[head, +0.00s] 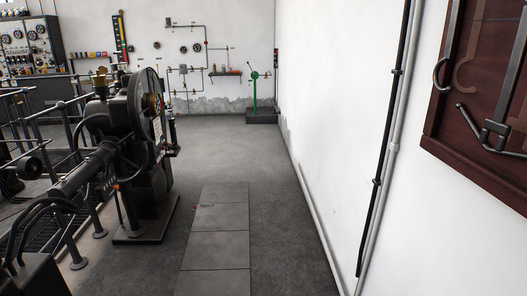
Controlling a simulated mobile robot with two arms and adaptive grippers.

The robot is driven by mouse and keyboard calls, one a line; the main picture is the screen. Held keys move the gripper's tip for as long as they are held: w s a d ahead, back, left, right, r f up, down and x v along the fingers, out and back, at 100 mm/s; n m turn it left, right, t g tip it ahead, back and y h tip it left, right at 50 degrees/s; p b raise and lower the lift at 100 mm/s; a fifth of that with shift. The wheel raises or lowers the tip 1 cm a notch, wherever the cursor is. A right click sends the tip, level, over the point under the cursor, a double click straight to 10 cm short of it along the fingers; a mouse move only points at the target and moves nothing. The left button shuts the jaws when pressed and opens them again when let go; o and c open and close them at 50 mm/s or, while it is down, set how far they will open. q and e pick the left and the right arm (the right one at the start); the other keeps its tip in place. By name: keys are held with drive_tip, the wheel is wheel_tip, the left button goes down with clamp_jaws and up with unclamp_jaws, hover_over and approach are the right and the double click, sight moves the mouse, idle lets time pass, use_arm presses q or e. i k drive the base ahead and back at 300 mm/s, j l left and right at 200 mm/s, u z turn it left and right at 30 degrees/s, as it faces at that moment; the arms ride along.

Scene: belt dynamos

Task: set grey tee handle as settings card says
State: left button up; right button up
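I cannot make out a grey tee handle for certain. A green stand (254,95) with a crossing arm at its top stands on a dark block by the far right corner; its details are too small to tell. Grey pipes with small fittings (205,48) run on the back wall. A small pale patch (157,128) shows on the side of the large dark belt machine (133,130); I cannot tell whether it is a card, and no writing is readable. Neither of my grippers is in view.
A dark red board (436,128) with metal tools hangs close on the right wall, beside vertical pipes (392,120). Railings and machinery fill the left. Floor plates (218,245) lie in the middle; the grey floor (235,150) between machine and right wall is clear.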

sight(119, 53)
drive_tip(key=i+u, duration=0.1)
drive_tip(key=i, duration=0.5)
drive_tip(key=i+l+u, duration=0.1)
drive_tip(key=i, duration=0.45)
drive_tip(key=i+l+u, duration=0.1)
drive_tip(key=i, duration=0.45)
drive_tip(key=i+l+u, duration=0.15)
drive_tip(key=i+u, duration=0.25)
drive_tip(key=i+l+u, duration=0.95)
drive_tip(key=l+u, duration=0.2)
drive_tip(key=i+l+u, duration=0.15)
drive_tip(key=u, duration=0.3)
drive_tip(key=i+l+u, duration=0.15)
drive_tip(key=u, duration=0.35)
drive_tip(key=i+l+u, duration=0.1)
drive_tip(key=l, duration=0.5)
drive_tip(key=i+l+u, duration=0.15)
drive_tip(key=l, duration=0.5)
drive_tip(key=i+l+u, duration=0.1)
drive_tip(key=l, duration=0.55)
drive_tip(key=i+l+u, duration=0.15)
drive_tip(key=l, duration=0.5)
